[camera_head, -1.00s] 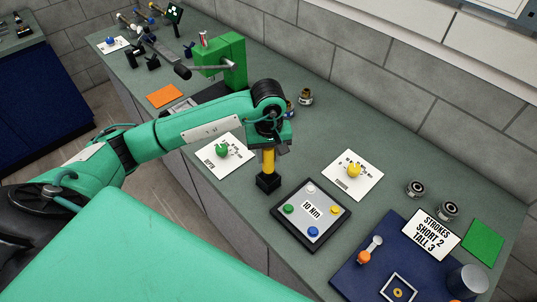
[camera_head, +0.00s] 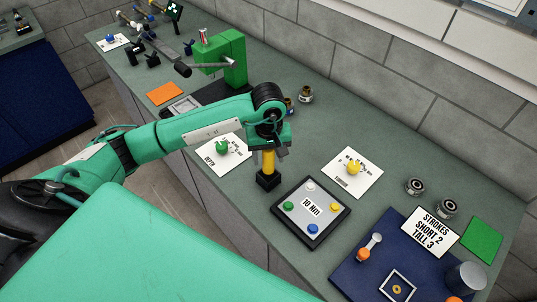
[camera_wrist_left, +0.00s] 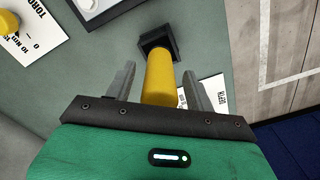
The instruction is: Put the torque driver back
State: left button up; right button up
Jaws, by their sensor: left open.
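The torque driver (camera_head: 268,160) has a yellow grip and stands upright in a black square holder (camera_head: 268,182) on the green-grey bench. My left gripper (camera_head: 268,149) is above it, pointing down, with its fingers at the top of the yellow grip. In the left wrist view, the yellow driver (camera_wrist_left: 159,78) stands between the two grey fingers of the open left gripper (camera_wrist_left: 158,84), with a gap showing on either side. The lower end of the driver is hidden inside the black holder (camera_wrist_left: 157,42). My right gripper is not in view.
Right of the driver is a black-framed pad (camera_head: 310,211) marked 10 Nm with coloured buttons. White cards with a green knob (camera_head: 222,146) and a yellow knob (camera_head: 353,168) lie nearby. A green press (camera_head: 235,60) stands behind. The blue mat (camera_head: 350,273) is at lower right.

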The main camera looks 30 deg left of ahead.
pick_arm(q)
jog(key=shift+r+b, duration=0.3)
notch_tip(320, 180, up, 10)
jog(key=b, duration=0.4)
jog(key=shift+r, duration=0.8)
